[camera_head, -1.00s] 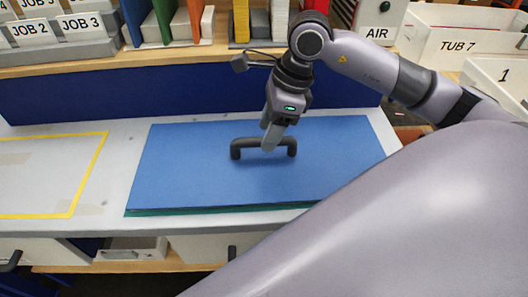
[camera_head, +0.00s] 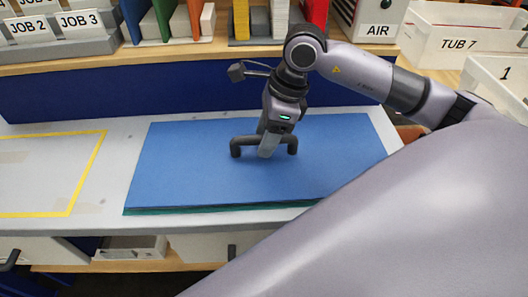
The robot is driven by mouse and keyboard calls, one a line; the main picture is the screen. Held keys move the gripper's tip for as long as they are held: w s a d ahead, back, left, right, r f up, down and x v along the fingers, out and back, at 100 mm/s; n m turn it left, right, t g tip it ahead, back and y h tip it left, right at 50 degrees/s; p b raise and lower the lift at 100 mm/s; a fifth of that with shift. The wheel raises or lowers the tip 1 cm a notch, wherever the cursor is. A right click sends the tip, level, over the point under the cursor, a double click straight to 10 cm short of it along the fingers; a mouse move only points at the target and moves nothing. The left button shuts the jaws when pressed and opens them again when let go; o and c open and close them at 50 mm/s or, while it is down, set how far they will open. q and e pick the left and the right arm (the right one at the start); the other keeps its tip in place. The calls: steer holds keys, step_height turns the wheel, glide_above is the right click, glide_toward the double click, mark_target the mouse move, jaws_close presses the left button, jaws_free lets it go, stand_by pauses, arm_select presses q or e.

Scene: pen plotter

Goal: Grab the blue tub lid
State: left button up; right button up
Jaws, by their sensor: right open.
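The blue tub lid (camera_head: 205,178) is a flat blue panel on the grey worktop, with a dark arched handle (camera_head: 240,145) at its middle. My right gripper (camera_head: 267,150) points down at the handle. Its fingers are at the handle's bar, open, and hide the middle of it. I cannot tell whether they touch it. A thin green layer shows under the lid's front edge. My left gripper is not in view.
A yellow-taped area (camera_head: 86,172) lies on the worktop to the left. A shelf behind holds JOB bins (camera_head: 80,20), coloured folders and an AIR box (camera_head: 377,30).

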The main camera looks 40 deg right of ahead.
stand_by(0.3)
jaws_close()
